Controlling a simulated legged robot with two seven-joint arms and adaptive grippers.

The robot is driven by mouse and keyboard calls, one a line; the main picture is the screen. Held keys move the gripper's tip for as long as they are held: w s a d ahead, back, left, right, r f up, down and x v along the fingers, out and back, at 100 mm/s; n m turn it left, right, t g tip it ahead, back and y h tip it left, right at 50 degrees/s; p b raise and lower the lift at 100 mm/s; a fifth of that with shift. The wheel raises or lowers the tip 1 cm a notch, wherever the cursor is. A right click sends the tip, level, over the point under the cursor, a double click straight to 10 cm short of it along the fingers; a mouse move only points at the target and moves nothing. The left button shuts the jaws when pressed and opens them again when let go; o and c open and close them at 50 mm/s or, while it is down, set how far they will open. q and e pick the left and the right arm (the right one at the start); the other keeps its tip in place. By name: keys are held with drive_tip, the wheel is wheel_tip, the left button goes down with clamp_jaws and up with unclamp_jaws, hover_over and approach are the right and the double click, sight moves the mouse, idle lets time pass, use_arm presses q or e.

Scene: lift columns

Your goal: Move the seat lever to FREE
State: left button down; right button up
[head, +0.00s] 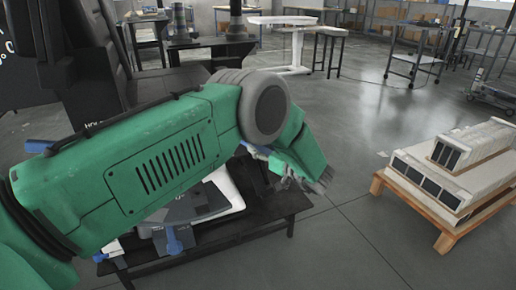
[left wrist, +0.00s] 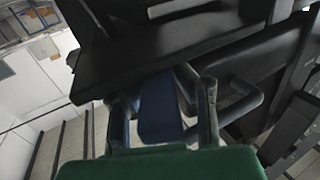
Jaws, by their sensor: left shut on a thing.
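My left gripper (left wrist: 163,90) shows at the bottom middle of the left wrist view, with a finger on each side of a blue lever (left wrist: 158,112). It is shut on this lever, which lies under the edge of a black seat part (left wrist: 170,45). In the head view my green left arm covers much of the picture, and the left gripper (head: 285,172) is small and partly hidden by its wrist. The black seat (head: 95,55) stands behind the arm at the upper left. I cannot read a FREE mark in either view. My right gripper is not in view.
A dark low table (head: 255,228) stands below the arm. A wooden pallet (head: 425,208) with pale boxed units (head: 455,165) is at the right. A white-topped desk (head: 283,20) and a metal cart (head: 415,65) stand farther back. The grey floor between is clear.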

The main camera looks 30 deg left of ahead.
use_arm(q)
drive_tip(key=c, duration=1.3)
unclamp_jaws()
drive_tip(key=shift+d, duration=0.1)
drive_tip(key=shift+d, duration=0.15)
drive_tip(key=d, duration=0.4)
drive_tip(key=s+d, duration=0.1)
drive_tip(key=d, duration=0.2)
drive_tip(key=s+d, duration=0.1)
drive_tip(key=d, duration=0.3)
drive_tip(key=shift+d+f, duration=0.1)
drive_tip(key=shift+d, duration=0.25)
